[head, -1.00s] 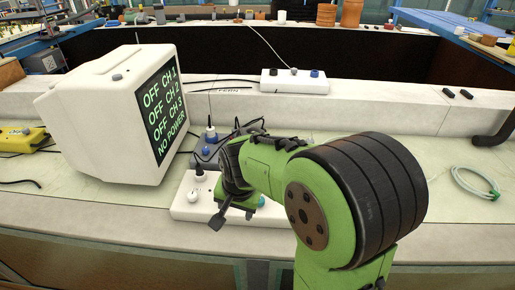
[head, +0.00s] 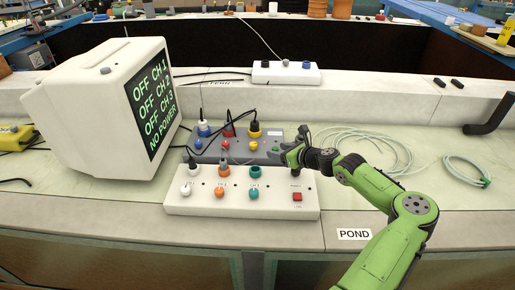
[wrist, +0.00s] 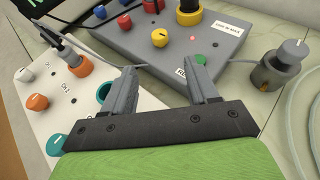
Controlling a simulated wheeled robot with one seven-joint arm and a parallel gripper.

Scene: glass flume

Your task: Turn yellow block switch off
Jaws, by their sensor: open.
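A yellow knob (head: 253,146) sits on a dark grey block (head: 213,156), in front of a yellow plug (head: 254,129). In the wrist view the yellow knob (wrist: 160,37) is just beyond the gap between my fingertips, with the yellow plug (wrist: 190,12) behind it. My gripper (head: 274,149) is open and empty over the right end of the grey block, apart from the knob. In the wrist view my gripper (wrist: 163,70) shows both fingers spread. A small red light (wrist: 193,38) shows near the knob. A finger partly covers the block's label.
A white block (head: 240,206) with white, orange and teal knobs and a red switch (head: 297,196) stands in front. The monitor (head: 105,105) at left reads OFF for three channels and NO POWER. A grey plug (wrist: 275,75) and its cable lie right of the grey block.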

